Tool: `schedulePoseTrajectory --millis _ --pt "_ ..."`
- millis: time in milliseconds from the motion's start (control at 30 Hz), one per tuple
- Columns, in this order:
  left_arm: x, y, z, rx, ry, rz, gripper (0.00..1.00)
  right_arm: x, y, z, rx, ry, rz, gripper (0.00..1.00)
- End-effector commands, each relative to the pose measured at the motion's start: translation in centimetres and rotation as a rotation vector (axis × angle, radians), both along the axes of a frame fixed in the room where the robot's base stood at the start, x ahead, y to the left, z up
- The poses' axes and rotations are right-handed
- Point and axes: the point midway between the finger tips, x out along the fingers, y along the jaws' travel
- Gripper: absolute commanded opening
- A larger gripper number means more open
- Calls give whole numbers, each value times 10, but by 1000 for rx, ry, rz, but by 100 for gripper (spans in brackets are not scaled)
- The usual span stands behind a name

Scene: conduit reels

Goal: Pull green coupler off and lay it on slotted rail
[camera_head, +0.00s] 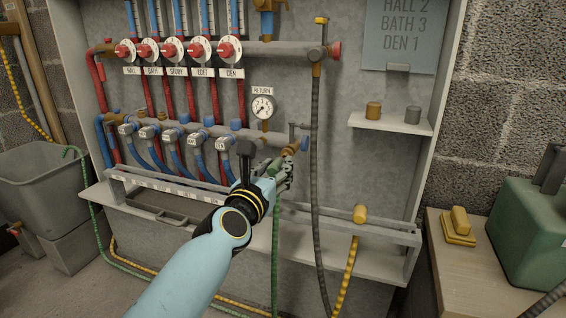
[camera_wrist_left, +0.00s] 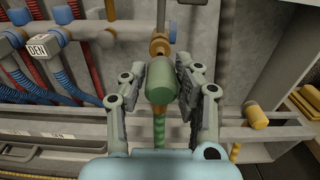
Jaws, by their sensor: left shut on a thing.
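The green coupler (camera_wrist_left: 163,82) is between the two fingers of my left gripper (camera_wrist_left: 160,85), which is shut on it. In the wrist view its upper end is in line with a brass fitting (camera_wrist_left: 160,45); I cannot tell whether they still touch. A green hose (camera_head: 275,245) hangs from below the coupler. In the head view my left gripper (camera_head: 277,176) is at the end of the valve row and hides most of the coupler. The grey slotted rail (camera_head: 340,219) runs across the panel just below, and a yellow coupler (camera_head: 360,213) sits on it at the right.
A grey corrugated hose (camera_head: 316,150) hangs just right of my gripper. A gauge (camera_head: 263,107) and blue-capped valves (camera_head: 196,138) are above and left. Brass and grey pieces stand on a small shelf (camera_head: 390,123). The rail between my gripper and the yellow coupler looks mostly bare.

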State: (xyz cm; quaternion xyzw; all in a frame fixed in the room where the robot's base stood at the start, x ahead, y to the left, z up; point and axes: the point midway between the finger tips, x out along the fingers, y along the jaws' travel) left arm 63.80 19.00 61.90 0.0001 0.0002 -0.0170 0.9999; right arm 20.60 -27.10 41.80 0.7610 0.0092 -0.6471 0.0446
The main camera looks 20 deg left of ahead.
Motion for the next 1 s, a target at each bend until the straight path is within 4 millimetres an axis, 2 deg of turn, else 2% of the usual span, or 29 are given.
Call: schedulePoseTrajectory --millis 500,1000 --pt "-19 0 0 0 0 0 0 -1 0 -1 0 3 0 35" --pt "-20 0 0 -10 0 0 0 -2 1 -1 3 6 -2 35"
